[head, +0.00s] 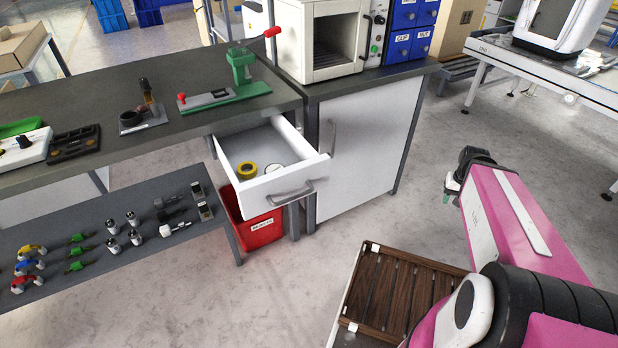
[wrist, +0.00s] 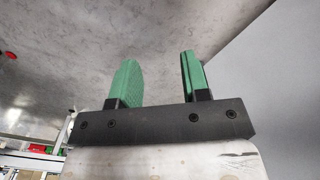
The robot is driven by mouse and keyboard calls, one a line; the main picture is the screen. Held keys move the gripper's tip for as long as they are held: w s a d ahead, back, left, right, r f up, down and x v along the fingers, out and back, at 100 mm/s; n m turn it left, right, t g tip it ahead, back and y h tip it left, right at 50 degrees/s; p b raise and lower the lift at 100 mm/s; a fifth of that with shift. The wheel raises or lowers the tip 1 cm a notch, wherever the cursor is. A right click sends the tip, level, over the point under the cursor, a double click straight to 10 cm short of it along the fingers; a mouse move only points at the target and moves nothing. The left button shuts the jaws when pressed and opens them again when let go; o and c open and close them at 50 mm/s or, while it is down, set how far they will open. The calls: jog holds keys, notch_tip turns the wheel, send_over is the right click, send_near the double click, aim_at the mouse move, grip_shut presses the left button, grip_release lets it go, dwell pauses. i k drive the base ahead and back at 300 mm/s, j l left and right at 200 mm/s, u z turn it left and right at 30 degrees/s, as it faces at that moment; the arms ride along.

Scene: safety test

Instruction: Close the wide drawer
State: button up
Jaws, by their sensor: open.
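The wide drawer (head: 282,189) is white with a grey bar handle (head: 291,194) on its front. It stands pulled out from under the dark workbench top in the head view. A yellow tape roll (head: 247,171) and a small round white item (head: 272,169) lie in it. My gripper (head: 452,187) is to the right of the drawer, well apart from it, over open floor. In the wrist view its two green fingers (wrist: 158,78) are spread with nothing between them. The drawer cannot be made out in the wrist view.
A white cabinet (head: 365,150) with an oven (head: 318,40) on top stands right of the drawer. A red bin (head: 252,222) is below the drawer. A lower shelf (head: 95,285) holds several tools. A slatted wooden tray (head: 397,290) is near my arm. Floor between is clear.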

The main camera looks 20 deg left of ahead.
aim_at(264, 142)
jog(key=k+u, duration=0.35)
jog(key=k+j+u, duration=0.1)
jog(key=k+u, duration=0.2)
jog(key=u, duration=1.05)
jog(key=k+j, duration=0.1)
jog(key=j, duration=0.35)
jog(key=k+j, duration=0.15)
jog(key=j, duration=0.25)
jog(key=z, duration=0.05)
